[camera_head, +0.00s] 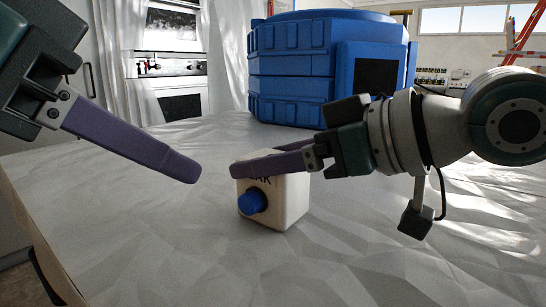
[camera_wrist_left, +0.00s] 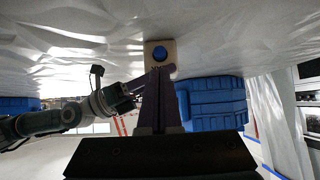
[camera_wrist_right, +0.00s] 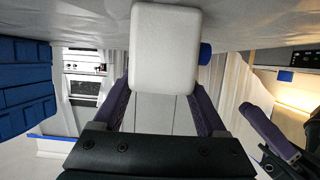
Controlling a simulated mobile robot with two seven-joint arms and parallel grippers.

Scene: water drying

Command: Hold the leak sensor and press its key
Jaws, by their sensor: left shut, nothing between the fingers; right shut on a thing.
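The leak sensor (camera_head: 290,204) is a small white box with a round blue key (camera_head: 252,201) on its front face, standing on the covered table. My right gripper (camera_head: 245,168) is shut on the sensor from the right, its purple fingers on either side of the box; one finger partly covers the lettering. In the right wrist view the sensor (camera_wrist_right: 165,50) sits between both fingers, the key (camera_wrist_right: 205,54) at its side. My left gripper (camera_head: 192,174) is shut and empty, left of the sensor and apart from it. The left wrist view shows the key (camera_wrist_left: 159,53) beyond the left fingertips.
A large blue tank (camera_head: 300,65) stands behind the sensor on the table. The white crumpled sheet (camera_head: 140,240) is clear in front and to the left. A red ladder (camera_head: 520,40) and an oven (camera_head: 172,60) are in the background.

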